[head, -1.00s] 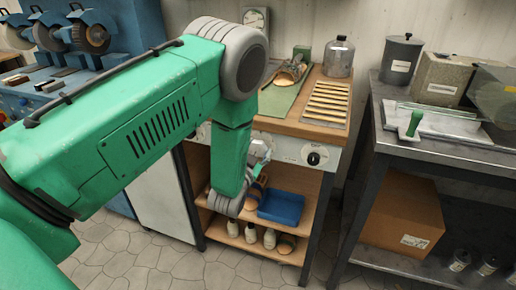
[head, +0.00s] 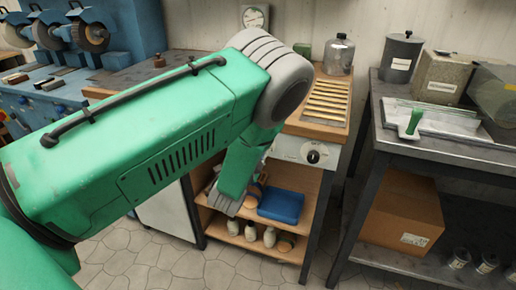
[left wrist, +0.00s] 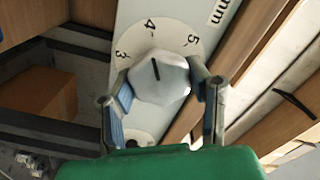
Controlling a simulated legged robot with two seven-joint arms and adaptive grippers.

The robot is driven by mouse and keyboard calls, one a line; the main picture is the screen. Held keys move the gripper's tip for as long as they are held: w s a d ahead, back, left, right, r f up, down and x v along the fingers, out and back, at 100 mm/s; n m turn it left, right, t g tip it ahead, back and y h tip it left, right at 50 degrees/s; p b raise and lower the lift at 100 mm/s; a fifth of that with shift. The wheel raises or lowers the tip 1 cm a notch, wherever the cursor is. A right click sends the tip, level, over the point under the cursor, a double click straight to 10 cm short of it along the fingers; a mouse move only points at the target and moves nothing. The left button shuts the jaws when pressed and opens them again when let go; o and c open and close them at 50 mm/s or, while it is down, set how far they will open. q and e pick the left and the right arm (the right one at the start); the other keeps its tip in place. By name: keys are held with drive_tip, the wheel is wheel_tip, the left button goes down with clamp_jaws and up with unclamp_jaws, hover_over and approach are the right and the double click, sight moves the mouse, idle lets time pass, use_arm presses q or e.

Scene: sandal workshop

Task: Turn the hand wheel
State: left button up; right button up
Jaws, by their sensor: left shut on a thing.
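The hand wheel (left wrist: 160,78) is a pale metal, faceted knob with a black pointer line, seen in the left wrist view. It sits on a round dial (left wrist: 133,42) marked 3, 4 and 5; the line points up, roughly toward the 4. My left gripper (left wrist: 161,90) is shut on the hand wheel, one blue-padded finger on each side. In the head view my green arm hides the gripper and the wheel. My right gripper is in neither view.
The bench's white front panel (head: 288,149) carries a black knob (head: 313,156). A blue tray (head: 281,207) and several bottles stand on the shelves below. A metal table (head: 440,149) with a cardboard box (head: 402,215) beneath stands at the right.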

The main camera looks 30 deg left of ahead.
use_arm(q)
drive_tip(key=shift+s+d+f, duration=0.1)
drive_tip(key=shift+s+f, duration=0.1)
drive_tip(key=shift+f, duration=0.2)
drive_tip(key=o, duration=1.2)
drive_tip(key=shift+w+r, duration=0.1)
drive_tip(key=shift+r, duration=0.1)
drive_tip(key=v, duration=1.2)
